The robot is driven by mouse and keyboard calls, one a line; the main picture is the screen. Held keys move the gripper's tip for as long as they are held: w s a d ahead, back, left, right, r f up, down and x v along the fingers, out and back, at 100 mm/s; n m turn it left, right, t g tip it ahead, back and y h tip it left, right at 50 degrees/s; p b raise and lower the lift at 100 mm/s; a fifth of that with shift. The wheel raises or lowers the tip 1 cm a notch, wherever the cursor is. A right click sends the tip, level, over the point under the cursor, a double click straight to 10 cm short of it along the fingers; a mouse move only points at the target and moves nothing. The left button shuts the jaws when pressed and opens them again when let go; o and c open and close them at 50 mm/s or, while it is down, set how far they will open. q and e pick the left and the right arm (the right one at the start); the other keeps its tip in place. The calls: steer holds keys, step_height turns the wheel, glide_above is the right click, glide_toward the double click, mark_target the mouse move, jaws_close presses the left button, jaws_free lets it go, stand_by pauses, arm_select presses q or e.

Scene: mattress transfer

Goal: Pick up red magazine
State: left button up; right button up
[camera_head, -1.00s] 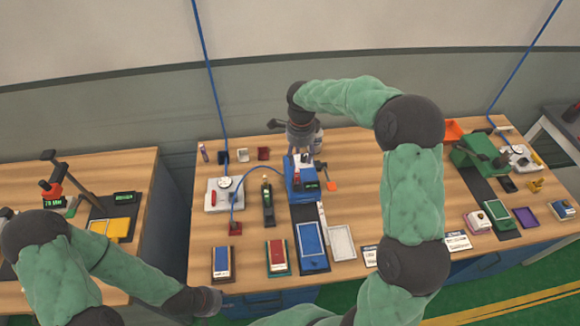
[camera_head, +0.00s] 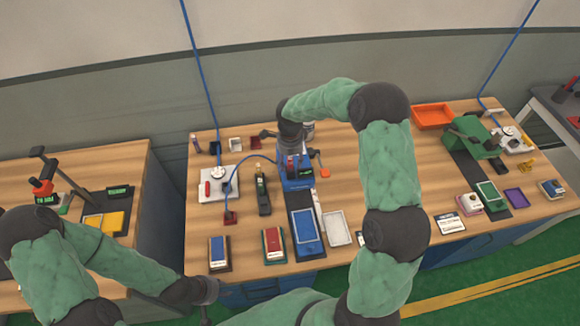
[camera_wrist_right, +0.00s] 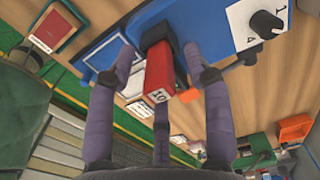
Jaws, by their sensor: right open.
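The red magazine (camera_wrist_right: 158,76), a red block with a white "10" label on its end, stands in a black holder on the blue device in the right wrist view. My right gripper (camera_wrist_right: 160,62) is open, with its fingers spread on either side of the magazine and apart from it. In the head view, the right gripper (camera_head: 293,143) is over the blue device (camera_head: 298,180) and hides much of its top; the magazine is hard to make out there. My left gripper (camera_head: 205,292) is low at the front edge of the table, its fingers too unclear to read.
The blue tray (camera_head: 306,232) and white tray (camera_head: 336,229) lie in front of the device. A black tool (camera_head: 263,195) stands to its left, near the white gauge unit (camera_head: 218,184). An orange tray (camera_head: 432,116) and green device (camera_head: 470,139) are at right. Bare wood lies right of the device.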

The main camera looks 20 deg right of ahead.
steer(key=shift+f, duration=0.3)
jaws_close()
steer(key=shift+r, duration=0.1)
